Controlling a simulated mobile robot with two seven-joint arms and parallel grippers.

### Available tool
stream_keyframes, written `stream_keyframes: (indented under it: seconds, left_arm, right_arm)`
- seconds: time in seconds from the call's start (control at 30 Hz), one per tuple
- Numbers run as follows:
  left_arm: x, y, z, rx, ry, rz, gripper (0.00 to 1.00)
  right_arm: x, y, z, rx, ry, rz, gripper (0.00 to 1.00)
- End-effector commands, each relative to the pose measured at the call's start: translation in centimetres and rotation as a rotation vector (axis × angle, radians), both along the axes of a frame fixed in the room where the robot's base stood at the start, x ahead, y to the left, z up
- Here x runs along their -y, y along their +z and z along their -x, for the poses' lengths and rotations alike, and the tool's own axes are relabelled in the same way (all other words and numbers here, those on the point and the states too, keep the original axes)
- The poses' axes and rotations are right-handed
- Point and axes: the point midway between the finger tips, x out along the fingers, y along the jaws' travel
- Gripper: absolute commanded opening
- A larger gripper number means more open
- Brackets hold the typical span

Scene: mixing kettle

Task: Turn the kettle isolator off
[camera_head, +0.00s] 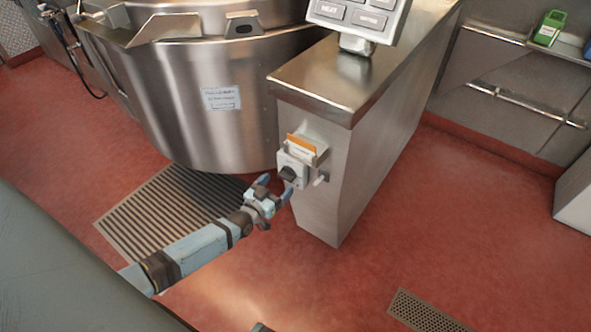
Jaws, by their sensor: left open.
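The kettle isolator (293,171) is a pale grey box with a dark rotary knob (287,174) on the front of the steel pedestal (336,180). An orange and white label (302,144) sits just above it. The knob's exact angle is too small to read. My left gripper (277,188) is open, just in front of and slightly below the knob, with its fingertips pointing at it. I cannot tell whether a fingertip touches the box.
The large steel kettle (208,125) stands left of the pedestal. A control panel (359,18) is above the pedestal. A floor grate (150,220) lies below the kettle, and a smaller grate (425,312) is at lower right. The red floor right of the pedestal is clear.

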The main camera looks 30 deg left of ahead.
Motion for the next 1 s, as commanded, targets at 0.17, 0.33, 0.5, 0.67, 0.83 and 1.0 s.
stream_keyframes:
  seconds: [0.17,0.33,0.5,0.67,0.83,1.0]
  left_arm:
    - [0.2,-0.2,-2.3,0.003,0.0,0.001,0.83]
    - [0.3,0.0,-2.7,-0.001,-0.001,0.001,0.83]
    - [0.3,0.0,-3.2,0.0,0.0,0.001,0.83]
    - [0.3,0.0,-3.7,-0.001,0.0,0.001,0.83]
    - [0.4,0.0,-3.8,-0.001,0.0,0.001,0.83]
    - [0.4,0.0,-3.8,-0.001,0.0,0.001,0.67]
  right_arm:
    - [-0.2,-0.6,-0.2,0.013,0.003,0.0,0.0]
    - [-0.3,-0.2,-0.3,0.019,0.004,-0.001,0.0]
    - [-0.3,-0.1,-0.4,0.023,0.003,-0.003,0.0]
    - [-0.3,-0.3,-0.4,0.022,0.002,-0.002,0.0]
    - [-0.3,-0.5,-0.4,0.018,0.003,-0.001,0.0]
    - [-0.3,-0.7,-0.3,0.016,0.003,-0.001,0.0]
